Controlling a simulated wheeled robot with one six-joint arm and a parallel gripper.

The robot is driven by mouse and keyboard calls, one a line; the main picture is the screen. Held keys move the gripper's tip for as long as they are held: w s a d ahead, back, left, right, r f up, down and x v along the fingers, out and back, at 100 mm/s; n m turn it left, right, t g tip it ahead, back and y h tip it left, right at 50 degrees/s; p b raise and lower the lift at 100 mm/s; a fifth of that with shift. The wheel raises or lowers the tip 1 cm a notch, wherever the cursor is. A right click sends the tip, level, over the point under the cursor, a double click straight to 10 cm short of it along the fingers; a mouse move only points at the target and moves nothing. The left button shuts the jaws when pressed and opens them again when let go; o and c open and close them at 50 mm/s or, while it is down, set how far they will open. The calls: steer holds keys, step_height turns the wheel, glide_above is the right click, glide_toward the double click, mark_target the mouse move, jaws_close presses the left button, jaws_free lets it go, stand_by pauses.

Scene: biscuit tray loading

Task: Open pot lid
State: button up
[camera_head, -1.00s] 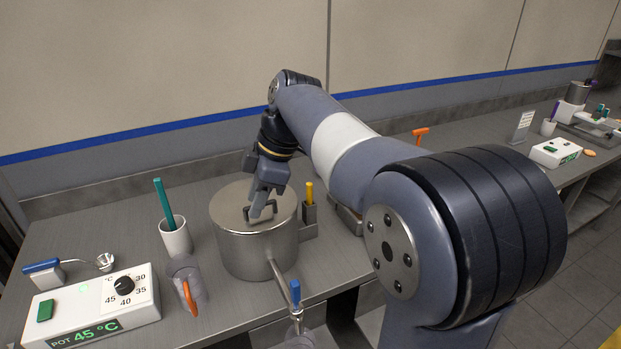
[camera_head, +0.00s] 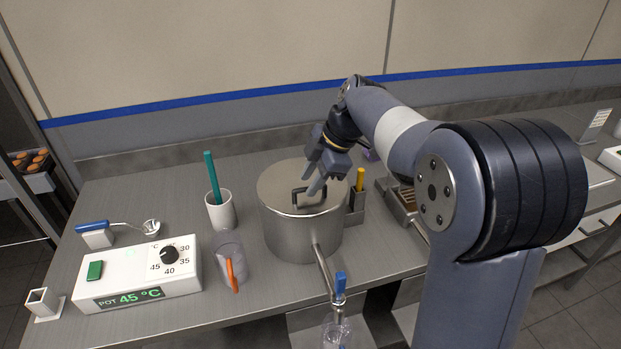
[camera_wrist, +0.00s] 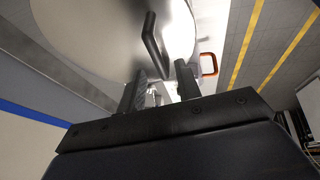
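A steel pot (camera_head: 302,236) stands on the counter with its flat lid (camera_head: 285,183) on top, seated on the rim. A dark bar handle (camera_head: 308,199) rises from the lid. My gripper (camera_head: 319,181) is over the lid at the handle, its fingers pointing down. In the wrist view my gripper (camera_wrist: 160,84) has its two fingers apart with a gap between them. The handle (camera_wrist: 153,46) shows just beyond the fingertips, roughly in line with the gap. No contact with the handle is clear.
A white cup with a green stick (camera_head: 220,209), a clear jug with an orange handle (camera_head: 230,259) and the 45 °C control box (camera_head: 143,280) stand left of the pot. A holder with a yellow-handled tool (camera_head: 358,199) is close on its right. A blue-handled tap (camera_head: 340,287) juts forward.

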steer(key=shift+a+f, duration=0.25)
steer(key=shift+f, duration=0.2)
jaws_close()
stand_by(0.4)
